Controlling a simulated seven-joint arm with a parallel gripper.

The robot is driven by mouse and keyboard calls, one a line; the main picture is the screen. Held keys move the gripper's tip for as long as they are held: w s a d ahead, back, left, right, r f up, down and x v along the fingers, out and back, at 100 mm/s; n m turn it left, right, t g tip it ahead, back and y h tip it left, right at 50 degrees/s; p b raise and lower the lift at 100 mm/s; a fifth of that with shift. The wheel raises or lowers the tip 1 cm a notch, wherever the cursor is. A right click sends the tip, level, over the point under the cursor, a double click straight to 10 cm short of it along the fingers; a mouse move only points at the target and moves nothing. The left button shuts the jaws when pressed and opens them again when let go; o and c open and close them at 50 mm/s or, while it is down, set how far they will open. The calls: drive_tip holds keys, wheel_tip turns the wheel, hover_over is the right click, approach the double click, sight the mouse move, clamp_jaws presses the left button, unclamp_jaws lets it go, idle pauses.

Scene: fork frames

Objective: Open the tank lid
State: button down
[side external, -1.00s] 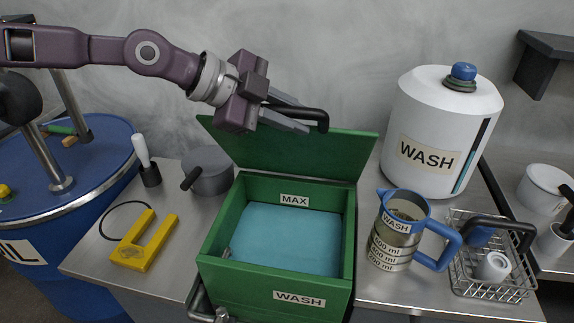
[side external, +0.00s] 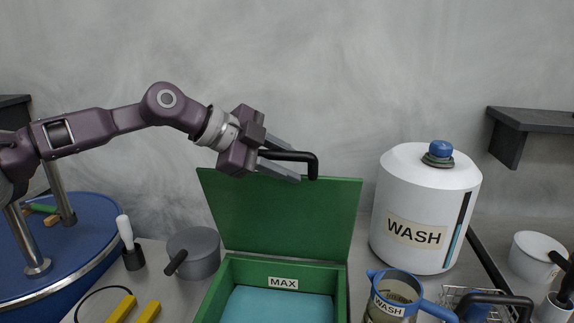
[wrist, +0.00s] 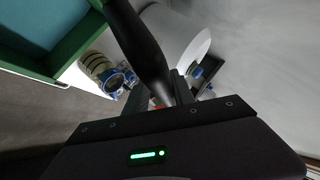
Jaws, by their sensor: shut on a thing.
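The green tank (side external: 338,296) holds blue liquid (side external: 275,307) and bears a MAX label inside. Its green lid (side external: 285,218) stands raised at the tank's back edge, leaning slightly back. The black lid handle (side external: 309,158) is at the lid's top edge. My gripper (side external: 288,161) is shut on this handle, with its grey fingers on either side of the bar. In the wrist view the dark handle (wrist: 140,45) runs up from between the fingers. The tank's corner shows at upper left there. The tank's lower front is out of frame in the side view.
A white WASH container (side external: 425,215) with a blue cap and a blue-handled jug (side external: 390,290) stand right of the tank. A grey pot (side external: 195,252), a white-handled tool (side external: 125,232) and a yellow fork-shaped piece (side external: 148,311) are left. A wall shelf (side external: 525,118) is at right.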

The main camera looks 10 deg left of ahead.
sight(272, 155)
drive_tip(key=shift+w+f, duration=0.1)
drive_tip(key=c, duration=1.3)
unclamp_jaws()
drive_tip(key=v, duration=0.7)
